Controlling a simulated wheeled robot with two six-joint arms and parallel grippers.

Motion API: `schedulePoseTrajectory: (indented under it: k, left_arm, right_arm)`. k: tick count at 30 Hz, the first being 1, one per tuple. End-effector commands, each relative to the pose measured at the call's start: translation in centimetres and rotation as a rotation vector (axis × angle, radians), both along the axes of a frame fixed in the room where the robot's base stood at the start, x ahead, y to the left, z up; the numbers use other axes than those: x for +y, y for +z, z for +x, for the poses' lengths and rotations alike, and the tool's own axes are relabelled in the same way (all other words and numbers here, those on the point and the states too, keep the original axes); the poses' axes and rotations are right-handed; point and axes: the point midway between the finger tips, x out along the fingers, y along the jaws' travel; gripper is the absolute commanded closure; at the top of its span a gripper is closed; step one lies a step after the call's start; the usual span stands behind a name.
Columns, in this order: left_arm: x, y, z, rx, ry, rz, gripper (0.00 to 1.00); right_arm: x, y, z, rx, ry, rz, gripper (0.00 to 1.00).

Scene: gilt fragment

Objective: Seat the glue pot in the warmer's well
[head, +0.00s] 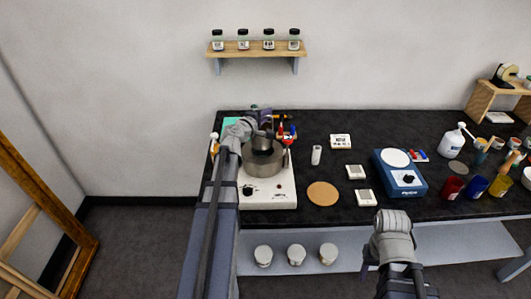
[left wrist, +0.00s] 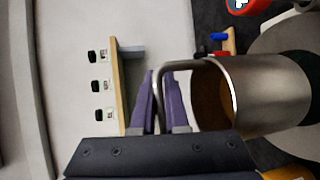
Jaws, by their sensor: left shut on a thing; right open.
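The glue pot (left wrist: 265,90) is a steel cup with a brown inside and a loop handle. My left gripper (left wrist: 170,100) is shut on its handle. In the head view the pot (head: 263,142) shows small below my left gripper (head: 264,124), over the back part of the warmer's well. The warmer (head: 268,190) is a white box with a dial and a round grey metal well with a dark inside. I cannot tell whether the pot's bottom is inside the well or just above it. My right gripper (head: 391,222) is open, low in front of the table, its fingers hard to see.
A cork disc (head: 322,193), small white boxes and a blue hotplate (head: 401,173) lie right of the warmer. Bottles and coloured jars crowd the right end. Tools stand behind the warmer. A shelf with jars (head: 262,48) hangs on the wall.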

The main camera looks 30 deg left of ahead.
Motion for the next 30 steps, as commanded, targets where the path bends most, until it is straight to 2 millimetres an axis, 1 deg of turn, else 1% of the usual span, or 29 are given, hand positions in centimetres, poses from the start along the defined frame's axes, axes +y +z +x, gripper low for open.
schedulePoseTrajectory:
  k: [9, 12, 14, 20, 23, 30]
  left_arm:
    - [0.0, -4.7, 0.0, 0.0, 0.0, 0.0, 1.0]
    - [0.0, -5.9, 0.0, 0.0, 0.0, 0.0, 1.0]
    - [0.0, -6.2, 0.0, 0.0, 0.0, 0.0, 1.0]
    - [0.0, -6.2, 0.0, 0.0, 0.0, 0.0, 1.0]
    - [0.0, -7.0, 0.0, 0.0, 0.0, 0.0, 1.0]
    - [0.0, -9.8, 0.0, 0.0, 0.0, 0.0, 1.0]
  right_arm:
    - [0.0, -4.7, 0.0, 0.0, 0.0, 0.0, 0.5]
    - [0.0, -5.9, 0.0, 0.0, 0.0, 0.0, 0.5]
    - [0.0, -6.2, 0.0, 0.0, 0.0, 0.0, 0.5]
    - [0.0, -6.2, 0.0, 0.0, 0.0, 0.0, 0.5]
    - [0.0, -7.0, 0.0, 0.0, 0.0, 0.0, 0.5]
    - [0.0, -9.9, 0.0, 0.0, 0.0, 0.0, 0.5]
